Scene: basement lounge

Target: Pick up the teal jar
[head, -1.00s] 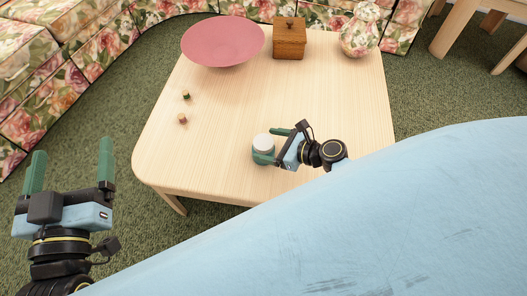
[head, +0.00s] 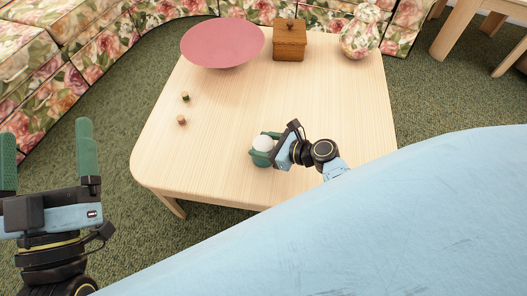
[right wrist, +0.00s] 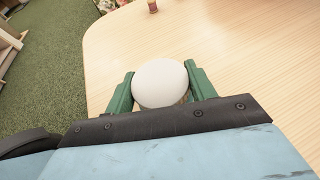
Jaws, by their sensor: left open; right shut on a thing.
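The teal jar (head: 262,158) with a white rounded lid stands near the front edge of the wooden table. In the right wrist view its white lid (right wrist: 160,84) fills the space between the fingers and hides most of the body. My right gripper (head: 264,148) is shut on the jar, with one green finger on each side; it also shows in the right wrist view (right wrist: 160,92). I cannot tell whether the jar is clear of the tabletop. My left gripper (head: 46,160) is open and empty, off the table at the left.
The light wooden table (head: 330,100) carries a pink bowl (head: 222,42), a wooden box (head: 289,40) and a floral lidded jar (head: 360,34) at the back. Two small corks or stoppers (head: 182,120) lie at the left. The table's middle is clear. A floral sofa (head: 90,45) stands behind.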

